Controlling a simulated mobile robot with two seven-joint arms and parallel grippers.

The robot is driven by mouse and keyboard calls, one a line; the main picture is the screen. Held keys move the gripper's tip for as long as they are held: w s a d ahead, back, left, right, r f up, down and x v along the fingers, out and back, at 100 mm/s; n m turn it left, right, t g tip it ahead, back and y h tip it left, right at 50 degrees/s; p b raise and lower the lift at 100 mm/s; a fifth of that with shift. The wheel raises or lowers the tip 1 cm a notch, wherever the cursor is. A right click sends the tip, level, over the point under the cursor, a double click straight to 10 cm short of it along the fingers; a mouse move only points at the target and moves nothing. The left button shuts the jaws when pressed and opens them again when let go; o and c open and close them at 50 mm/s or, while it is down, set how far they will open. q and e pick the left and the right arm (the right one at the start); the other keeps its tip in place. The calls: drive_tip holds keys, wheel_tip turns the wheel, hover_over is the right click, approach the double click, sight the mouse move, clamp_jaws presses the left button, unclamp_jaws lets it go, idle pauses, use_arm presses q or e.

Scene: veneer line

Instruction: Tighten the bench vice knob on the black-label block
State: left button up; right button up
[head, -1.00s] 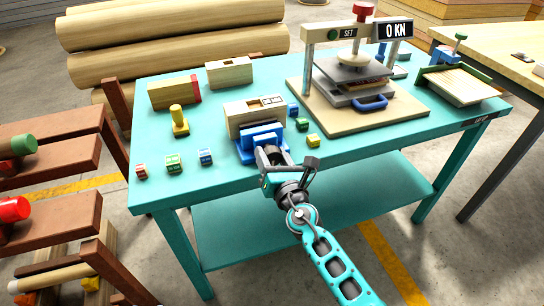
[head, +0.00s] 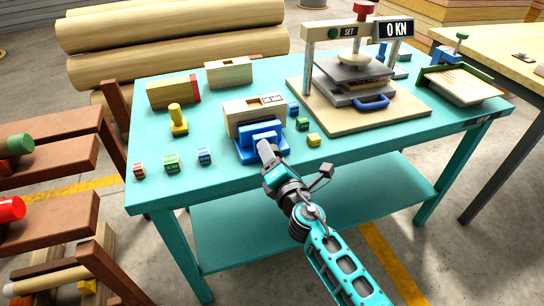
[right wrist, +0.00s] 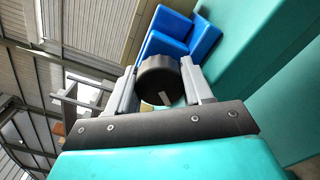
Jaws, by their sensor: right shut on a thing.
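The blue bench vice (head: 262,134) stands near the front middle of the teal table. It also shows in the right wrist view (right wrist: 180,35). A pale wooden block (head: 243,117) with a small dark-marked label sits in the vice. My right gripper (head: 265,149) is at the front of the vice, seen edge-on. In the right wrist view its grey fingers (right wrist: 160,84) are shut on the round black knob (right wrist: 158,80), which has a pale mark on its face. In the head view the gripper hides the knob. My left gripper is not in view.
The teal table (head: 230,180) also holds a press (head: 352,72) at the right, a yellow stand (head: 178,121), more wooden blocks (head: 172,92) behind, and several small coloured cubes (head: 204,155) around the vice.

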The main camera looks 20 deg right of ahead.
drive_tip(key=shift+d+r, duration=0.1)
idle(0.4)
drive_tip(key=o, duration=0.7)
drive_tip(key=shift+c, duration=0.2)
drive_tip(key=o, duration=0.4)
drive_tip(key=shift+s, duration=0.1)
